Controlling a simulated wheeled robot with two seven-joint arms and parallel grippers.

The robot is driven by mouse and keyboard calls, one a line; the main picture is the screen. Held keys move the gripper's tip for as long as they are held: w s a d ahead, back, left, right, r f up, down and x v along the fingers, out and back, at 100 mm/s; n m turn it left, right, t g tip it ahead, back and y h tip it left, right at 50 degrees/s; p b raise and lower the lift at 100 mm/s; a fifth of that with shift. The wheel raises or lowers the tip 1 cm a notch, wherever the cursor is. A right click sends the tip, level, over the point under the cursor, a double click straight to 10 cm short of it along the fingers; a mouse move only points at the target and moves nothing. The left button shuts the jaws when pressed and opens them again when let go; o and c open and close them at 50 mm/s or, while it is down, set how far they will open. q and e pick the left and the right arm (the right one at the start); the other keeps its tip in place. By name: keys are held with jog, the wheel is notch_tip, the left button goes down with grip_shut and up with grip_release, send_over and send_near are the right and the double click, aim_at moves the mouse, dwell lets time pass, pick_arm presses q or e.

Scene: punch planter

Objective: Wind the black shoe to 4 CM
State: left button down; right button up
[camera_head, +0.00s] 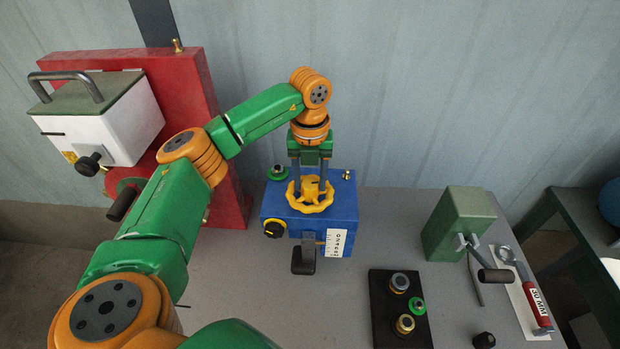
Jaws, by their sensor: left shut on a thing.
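The blue box (340,188) stands on the grey table with a yellow handwheel (310,205) on its top. My left gripper (311,176) points down from above and is shut on the yellow handwheel. The black shoe (304,261) sticks out from the front of the box on a grey stem. A white scale (336,243) is fixed beside it, to the right; its figures are too small to read for sure. A black knob (274,229) with a yellow mark is on the box's left front. My right gripper is not in view.
A red stand (185,95) with a white box is at the left. A black tray (381,325) with several ringed pieces lies in front right. A green block with a crank (461,225) and a red-handled tool (538,305) are at the right. The table's middle is clear.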

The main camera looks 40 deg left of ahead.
pick_arm(q)
jog(key=n, duration=0.6)
jog(key=shift+r, duration=0.1)
jog(key=n, duration=0.5)
jog(key=shift+n+p, duration=0.35)
jog(key=shift+n, duration=0.05)
jog(key=n, duration=0.6)
jog(key=shift+p, duration=0.35)
jog(key=n+p, duration=0.1)
jog(key=n, duration=0.4)
jog(key=shift+n, duration=0.3)
